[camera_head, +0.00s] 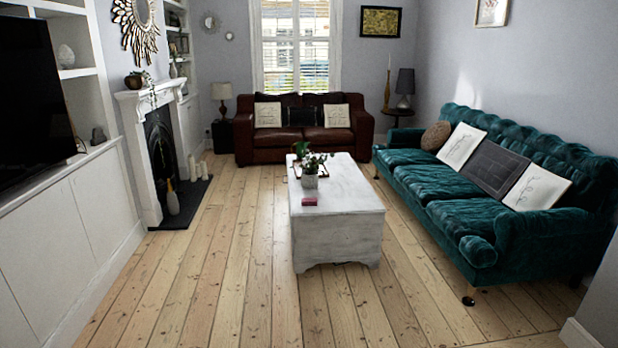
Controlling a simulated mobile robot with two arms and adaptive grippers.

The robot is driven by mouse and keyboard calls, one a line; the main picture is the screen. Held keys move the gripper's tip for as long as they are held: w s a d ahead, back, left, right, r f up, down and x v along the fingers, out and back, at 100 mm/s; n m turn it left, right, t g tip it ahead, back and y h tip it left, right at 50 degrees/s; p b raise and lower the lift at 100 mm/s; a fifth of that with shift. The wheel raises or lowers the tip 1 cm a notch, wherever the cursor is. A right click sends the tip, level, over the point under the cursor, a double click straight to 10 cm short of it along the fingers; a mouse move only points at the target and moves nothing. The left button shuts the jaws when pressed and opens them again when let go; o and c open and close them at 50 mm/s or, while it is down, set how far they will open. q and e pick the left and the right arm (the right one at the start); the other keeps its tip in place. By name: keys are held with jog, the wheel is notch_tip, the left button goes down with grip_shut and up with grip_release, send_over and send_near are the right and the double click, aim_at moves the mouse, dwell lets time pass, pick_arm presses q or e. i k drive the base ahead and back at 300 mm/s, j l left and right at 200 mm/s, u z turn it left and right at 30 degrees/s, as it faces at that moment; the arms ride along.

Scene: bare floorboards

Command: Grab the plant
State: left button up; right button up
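A green leafy plant (311,161) grows in a small grey pot (309,181). The pot stands upright on the white chest-like coffee table (340,199) in the middle of the room. A dark-edged tray and more greenery show close behind the plant, partly hidden by it. A small pink-red object (309,201) lies on the table in front of the pot. Neither of my grippers shows in the head view.
A teal sofa (432,178) stands right of the table and a dark red sofa (303,141) behind it. A white fireplace (160,98) and low cabinets (66,237) line the left. Bare floorboards (235,260) are clear in front and left of the table.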

aim_at(310, 172)
jog(key=i+u, duration=0.2)
jog(key=i, duration=2.35)
jog(key=i+u, duration=0.1)
jog(key=i, duration=0.6)
jog(key=i+l, duration=0.15)
jog(key=i, duration=0.55)
jog(key=i+l+u, duration=0.15)
jog(key=i, duration=0.6)
